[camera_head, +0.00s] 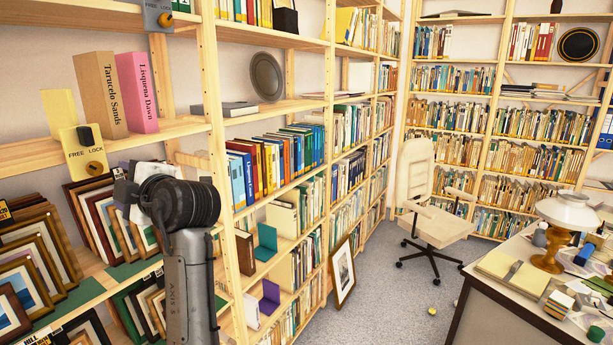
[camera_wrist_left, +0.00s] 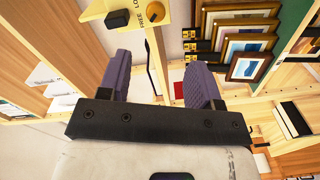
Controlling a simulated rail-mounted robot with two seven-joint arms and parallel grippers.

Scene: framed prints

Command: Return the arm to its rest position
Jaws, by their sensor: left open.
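My left arm (camera_head: 190,285) rises from the bottom of the head view, in front of the shelf with the framed prints. Its dark round wrist joint (camera_head: 180,203) hides most of the left gripper. In the left wrist view my left gripper (camera_wrist_left: 160,68) has its two purple-grey fingers well apart, with nothing between them. Beyond the fingers are a FREE/LOCK plate (camera_wrist_left: 140,18) with a knob and, to the right, several framed prints (camera_wrist_left: 240,42). My right gripper is not in view.
Framed prints (camera_head: 30,270) stand in rows at lower left. A framed picture (camera_head: 343,272) leans on the bookcase. A chair (camera_head: 430,205) and desk (camera_head: 500,310) are right; floor between is mostly clear.

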